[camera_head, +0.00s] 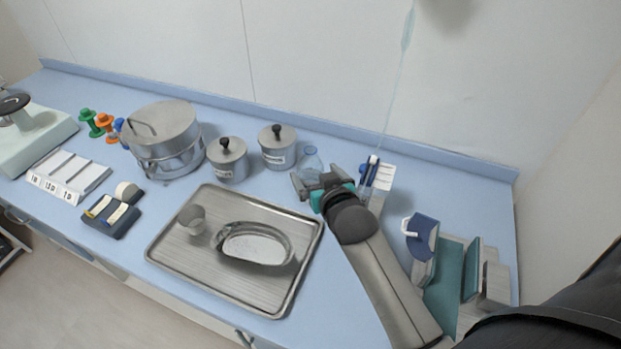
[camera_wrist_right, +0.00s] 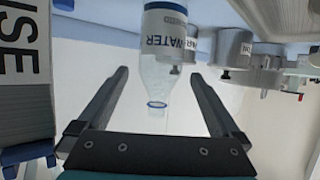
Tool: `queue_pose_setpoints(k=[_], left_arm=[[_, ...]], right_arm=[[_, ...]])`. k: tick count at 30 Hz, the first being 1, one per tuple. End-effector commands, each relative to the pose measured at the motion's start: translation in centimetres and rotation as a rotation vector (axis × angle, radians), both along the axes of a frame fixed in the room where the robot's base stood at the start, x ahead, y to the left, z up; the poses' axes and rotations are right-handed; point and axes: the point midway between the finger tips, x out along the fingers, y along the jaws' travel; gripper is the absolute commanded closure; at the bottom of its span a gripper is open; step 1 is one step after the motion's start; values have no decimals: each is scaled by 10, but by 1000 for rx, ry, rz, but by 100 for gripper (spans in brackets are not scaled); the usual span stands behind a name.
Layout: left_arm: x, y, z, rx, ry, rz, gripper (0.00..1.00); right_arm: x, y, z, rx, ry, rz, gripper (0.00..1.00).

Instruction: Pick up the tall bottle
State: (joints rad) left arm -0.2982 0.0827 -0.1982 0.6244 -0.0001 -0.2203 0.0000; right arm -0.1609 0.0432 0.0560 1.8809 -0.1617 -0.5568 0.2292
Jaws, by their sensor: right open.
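The tall bottle (camera_head: 311,158) is clear with a blue tint and stands on the blue counter near the back, right of the metal canisters. In the right wrist view the bottle (camera_wrist_right: 164,50) shows a label reading WATER, with its neck toward the gripper. My right gripper (camera_head: 327,180) is at the bottle's near side in the head view and partly hides it. In the right wrist view the open fingers (camera_wrist_right: 160,76) are on either side of the bottle's neck end, with gaps on both sides. My left gripper is not in view.
Two lidded canisters (camera_head: 227,160) and a large metal pot (camera_head: 164,140) stand to the left. A steel tray (camera_head: 180,255) with a cup and a kidney dish lies in front. Pens (camera_head: 371,170) stand right of the gripper. A teal-and-grey holder (camera_head: 450,275) is farther right.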

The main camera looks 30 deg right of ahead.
Motion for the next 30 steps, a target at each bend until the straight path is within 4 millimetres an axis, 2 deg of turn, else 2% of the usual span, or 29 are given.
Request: queue_pose_setpoints(k=[3, 12, 21, 30], left_arm=[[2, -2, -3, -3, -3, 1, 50], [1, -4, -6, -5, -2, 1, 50], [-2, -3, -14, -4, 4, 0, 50], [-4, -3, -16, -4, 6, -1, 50]], right_arm=[[14, -2, -6, -1, -1, 1, 0], [28, -4, -12, -1, 0, 1, 0], [61, -9, -26, 0, 0, 1, 0], [69, -11, -29, 0, 0, 1, 0]])
